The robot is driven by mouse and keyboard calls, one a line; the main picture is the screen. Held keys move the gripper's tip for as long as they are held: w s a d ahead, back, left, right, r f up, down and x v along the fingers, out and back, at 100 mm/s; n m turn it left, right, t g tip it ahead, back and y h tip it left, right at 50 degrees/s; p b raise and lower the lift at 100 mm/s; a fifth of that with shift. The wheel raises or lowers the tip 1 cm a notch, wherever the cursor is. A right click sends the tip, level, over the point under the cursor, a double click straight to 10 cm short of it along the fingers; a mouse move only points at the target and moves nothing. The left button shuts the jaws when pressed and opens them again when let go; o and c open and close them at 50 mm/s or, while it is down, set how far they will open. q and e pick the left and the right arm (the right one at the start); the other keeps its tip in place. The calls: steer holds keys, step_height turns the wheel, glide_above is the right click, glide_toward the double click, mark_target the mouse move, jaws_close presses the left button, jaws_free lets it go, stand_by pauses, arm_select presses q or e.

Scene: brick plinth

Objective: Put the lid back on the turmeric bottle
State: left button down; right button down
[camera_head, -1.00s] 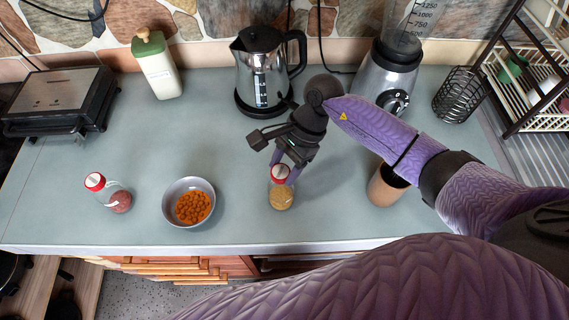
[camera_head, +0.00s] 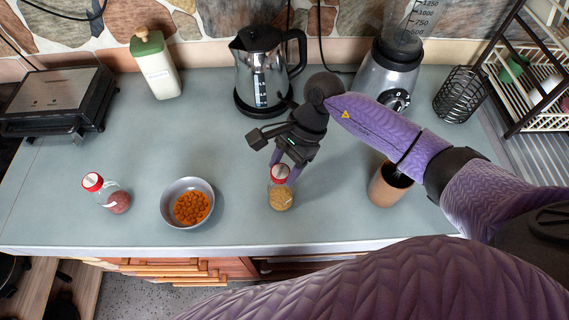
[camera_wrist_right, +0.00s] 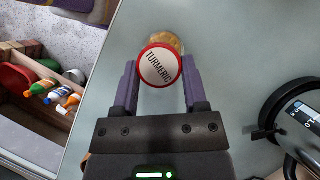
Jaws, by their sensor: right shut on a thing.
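The turmeric bottle (camera_head: 280,198) is a small clear jar with yellow-brown contents, standing upright near the counter's front edge. The red-rimmed lid (camera_head: 280,174) with a white top sits at its mouth; in the wrist view the lid (camera_wrist_right: 159,66) reads "TURMERIC". My right gripper (camera_head: 283,171) comes down from behind, its two purple fingers shut on the lid's sides, also in the wrist view (camera_wrist_right: 160,85). I cannot tell whether the lid is fully seated, as the contact is hidden. My left gripper is not in view.
A brown cup (camera_head: 386,188) stands right, under my arm. A kettle (camera_head: 259,72), blender (camera_head: 383,82) and grill (camera_head: 62,98) line the back. The counter's middle left is clear.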

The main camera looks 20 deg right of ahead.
stand_by(0.3)
steer(key=shift+f+b, duration=0.15)
steer(key=shift+b, duration=0.25)
stand_by(0.6)
jaws_free()
stand_by(0.3)
steer(key=shift+r+p, duration=2)
steer(key=shift+r, duration=1.55)
